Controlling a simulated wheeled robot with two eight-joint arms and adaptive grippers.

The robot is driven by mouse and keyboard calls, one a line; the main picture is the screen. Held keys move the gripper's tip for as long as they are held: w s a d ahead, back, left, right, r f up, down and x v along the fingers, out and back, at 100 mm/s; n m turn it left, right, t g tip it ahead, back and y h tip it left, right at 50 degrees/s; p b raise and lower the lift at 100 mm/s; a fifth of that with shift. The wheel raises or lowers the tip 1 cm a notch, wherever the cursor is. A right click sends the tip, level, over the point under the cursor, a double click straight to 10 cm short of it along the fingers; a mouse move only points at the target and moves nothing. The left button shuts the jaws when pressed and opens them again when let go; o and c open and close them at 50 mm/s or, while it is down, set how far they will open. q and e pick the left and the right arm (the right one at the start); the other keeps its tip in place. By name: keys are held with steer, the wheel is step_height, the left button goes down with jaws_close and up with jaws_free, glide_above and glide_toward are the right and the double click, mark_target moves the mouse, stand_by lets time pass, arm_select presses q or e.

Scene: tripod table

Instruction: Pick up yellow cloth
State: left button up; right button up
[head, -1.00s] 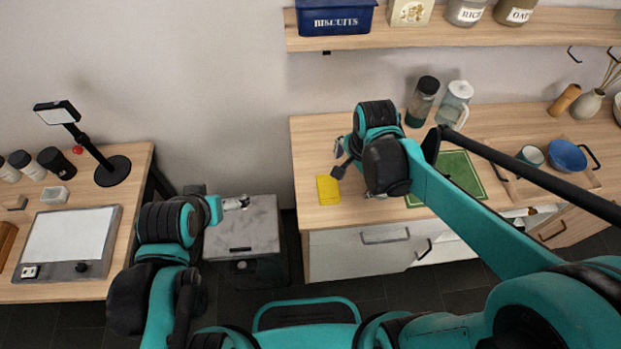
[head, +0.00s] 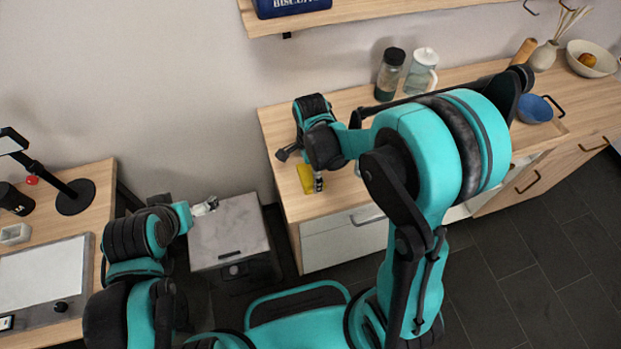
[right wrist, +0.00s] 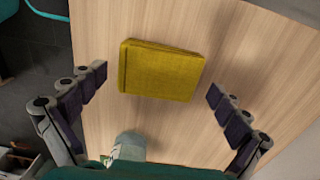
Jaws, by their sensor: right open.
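The yellow cloth (right wrist: 160,72) lies folded and flat on the wooden counter in the right wrist view. In the head view the cloth (head: 305,180) shows at the counter's left end, partly hidden by my right gripper (head: 301,168). In the right wrist view my right gripper (right wrist: 157,88) is open and empty, with its fingers wide apart on either side of the cloth and not touching it. My left gripper (head: 206,206) is over the small grey-topped cabinet at the left, away from the cloth; its jaws are too small to judge.
A glass-like item (right wrist: 130,146) stands near the right gripper in the wrist view. A shelf (head: 400,10) runs above.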

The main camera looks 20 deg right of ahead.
mark_target(310, 174)
steer(key=shift+f, duration=0.2)
steer(key=c, duration=0.9)
step_height(310, 174, up, 10)
steer(key=p, duration=0.4)
